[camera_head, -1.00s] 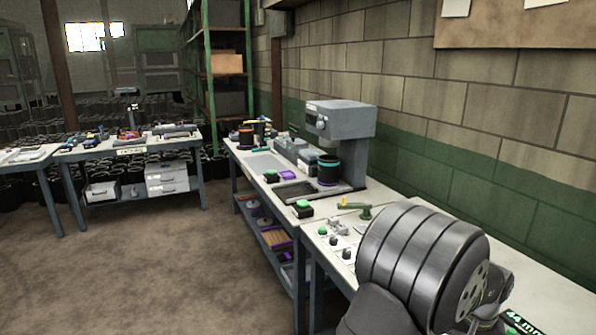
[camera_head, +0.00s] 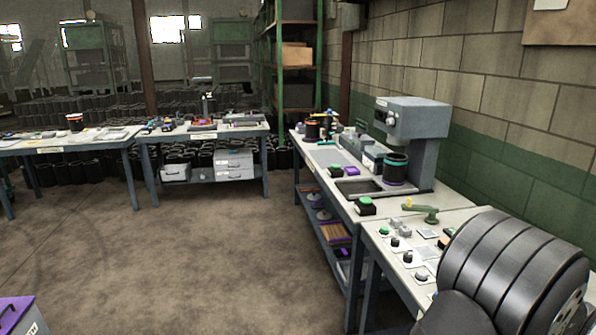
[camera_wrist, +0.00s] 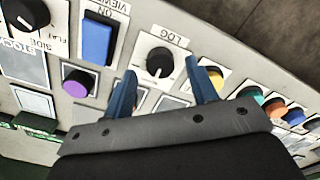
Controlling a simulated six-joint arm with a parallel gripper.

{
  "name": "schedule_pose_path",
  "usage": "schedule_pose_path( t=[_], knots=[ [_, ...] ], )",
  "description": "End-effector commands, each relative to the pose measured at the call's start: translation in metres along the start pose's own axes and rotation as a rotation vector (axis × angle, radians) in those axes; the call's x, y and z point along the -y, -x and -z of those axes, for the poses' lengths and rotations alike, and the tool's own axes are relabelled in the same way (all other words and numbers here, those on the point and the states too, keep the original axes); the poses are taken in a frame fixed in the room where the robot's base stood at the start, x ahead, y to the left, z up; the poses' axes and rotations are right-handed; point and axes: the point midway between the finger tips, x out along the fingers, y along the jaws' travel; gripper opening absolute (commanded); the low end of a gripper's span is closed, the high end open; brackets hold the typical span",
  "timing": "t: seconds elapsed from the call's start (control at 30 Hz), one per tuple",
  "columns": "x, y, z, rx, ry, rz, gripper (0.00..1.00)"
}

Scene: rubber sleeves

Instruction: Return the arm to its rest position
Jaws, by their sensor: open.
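My gripper (camera_wrist: 160,98) shows in the wrist view with its two blue fingers apart and nothing between them. It is over a pale control panel (camera_wrist: 25,68), and a black LOG knob (camera_wrist: 159,62) shows beyond the gap between the fingers. I cannot tell whether the fingers touch the panel. In the head view a large dark grey ribbed part of my arm (camera_head: 505,265) fills the lower right corner, and the gripper itself is hidden there.
A blue button (camera_wrist: 97,42) and a purple button (camera_wrist: 77,83) sit left of the knob; several coloured buttons run to the right. A bench with a grey press (camera_head: 415,125) stands along the wall. Another table (camera_head: 200,130) stands at the back.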

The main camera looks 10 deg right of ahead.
Motion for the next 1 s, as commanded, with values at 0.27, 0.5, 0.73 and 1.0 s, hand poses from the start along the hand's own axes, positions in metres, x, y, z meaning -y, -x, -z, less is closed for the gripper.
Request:
schedule_pose_path(
  t=[0.27,0.5,0.73,1.0],
  knots=[
    [0.000,0.058,0.001,-0.005,0.000,-0.002,0.53],
    [0.000,0.105,0.001,-0.004,0.000,-0.002,0.53],
    [0.000,0.151,0.001,-0.005,0.000,-0.002,0.53],
    [0.000,0.099,-0.001,0.003,0.000,0.001,0.53]
  ],
)
